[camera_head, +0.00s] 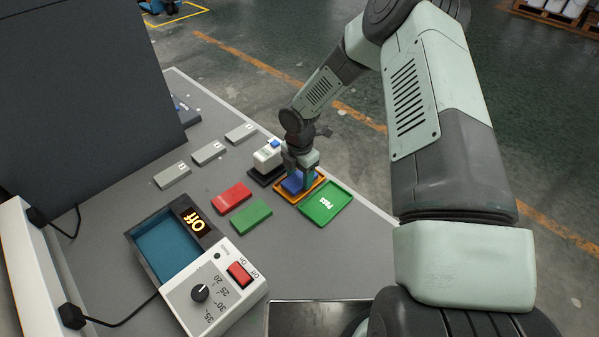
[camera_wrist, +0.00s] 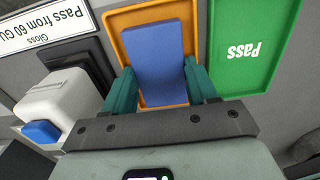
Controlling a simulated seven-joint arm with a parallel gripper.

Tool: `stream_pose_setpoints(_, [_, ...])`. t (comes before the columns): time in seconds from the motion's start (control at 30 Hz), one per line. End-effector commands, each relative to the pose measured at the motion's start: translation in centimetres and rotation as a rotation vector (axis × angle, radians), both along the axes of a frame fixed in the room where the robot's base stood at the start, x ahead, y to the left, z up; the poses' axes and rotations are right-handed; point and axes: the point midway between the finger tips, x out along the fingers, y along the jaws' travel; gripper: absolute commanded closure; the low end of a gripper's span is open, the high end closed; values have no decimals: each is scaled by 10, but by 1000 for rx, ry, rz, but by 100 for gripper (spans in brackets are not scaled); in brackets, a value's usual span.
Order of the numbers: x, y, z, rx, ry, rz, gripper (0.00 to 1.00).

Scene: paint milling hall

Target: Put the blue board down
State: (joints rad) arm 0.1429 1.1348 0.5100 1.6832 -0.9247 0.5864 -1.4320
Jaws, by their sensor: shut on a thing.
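The blue board (camera_wrist: 155,55) is between the teal fingers of my gripper (camera_wrist: 161,84), which is shut on it. In the wrist view the board lies within the outline of an orange tray (camera_wrist: 192,30), slightly tilted against its sides. I cannot tell whether it touches the tray floor. In the head view my gripper (camera_head: 300,178) points down over the orange tray (camera_head: 300,200) and hides part of the blue board (camera_head: 292,184).
A green "Pass" tray (camera_head: 325,207) lies right of the orange one. A white device with a blue button (camera_head: 266,156) stands left of it. A red board (camera_head: 232,198) and green board (camera_head: 251,215) lie nearer, beyond a control box (camera_head: 220,285). Several grey blocks (camera_head: 208,153) lie left.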

Motion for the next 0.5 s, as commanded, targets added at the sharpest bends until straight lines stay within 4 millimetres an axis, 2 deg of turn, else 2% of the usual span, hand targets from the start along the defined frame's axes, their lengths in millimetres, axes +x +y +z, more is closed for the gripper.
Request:
stream_pose_setpoints(0.13, [0,0,-2,0,-1,0,78])
stream_pose_setpoints(0.17, [0,0,-2,0,0,0,39])
stream_pose_setpoints(0.3, [0,0,-2,0,0,0,18])
stream_pose_setpoints(0.5, [1,0,2,0,-1,0,17])
